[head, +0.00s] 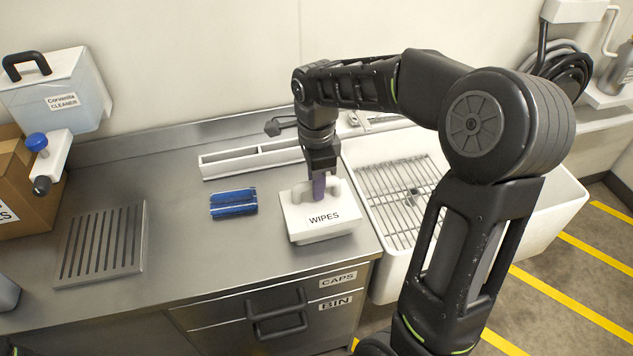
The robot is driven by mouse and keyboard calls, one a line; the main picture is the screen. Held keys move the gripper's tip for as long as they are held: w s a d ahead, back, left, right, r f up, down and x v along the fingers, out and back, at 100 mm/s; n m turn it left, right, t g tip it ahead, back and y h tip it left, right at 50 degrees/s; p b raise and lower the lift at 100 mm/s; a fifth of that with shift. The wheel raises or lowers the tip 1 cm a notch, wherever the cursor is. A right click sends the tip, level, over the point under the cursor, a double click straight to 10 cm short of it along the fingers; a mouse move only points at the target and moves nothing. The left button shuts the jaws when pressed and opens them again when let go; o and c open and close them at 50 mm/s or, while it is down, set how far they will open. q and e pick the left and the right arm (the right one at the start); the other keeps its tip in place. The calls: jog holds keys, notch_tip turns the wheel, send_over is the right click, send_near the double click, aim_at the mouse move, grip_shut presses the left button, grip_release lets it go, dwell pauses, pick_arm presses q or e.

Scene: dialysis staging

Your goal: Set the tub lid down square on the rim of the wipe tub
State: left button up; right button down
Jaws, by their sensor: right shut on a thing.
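The white wipe tub (322,232), labelled WIPES, stands on the steel counter near its right end. My left gripper is not in view.
A blue packet (233,203) lies left of the tub. A long white divided tray (225,170) is behind it. A white basin with a wire rack (395,190) adjoins on the right. A slotted plate (102,240) and a cleaner jug (62,90) are at left.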

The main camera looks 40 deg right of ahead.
jog(key=shift+f+b, duration=0.5)
jog(key=shift+f, duration=0.3)
jog(key=c, duration=1.2)
grip_release()
notch_tip(320, 180, up, 8)
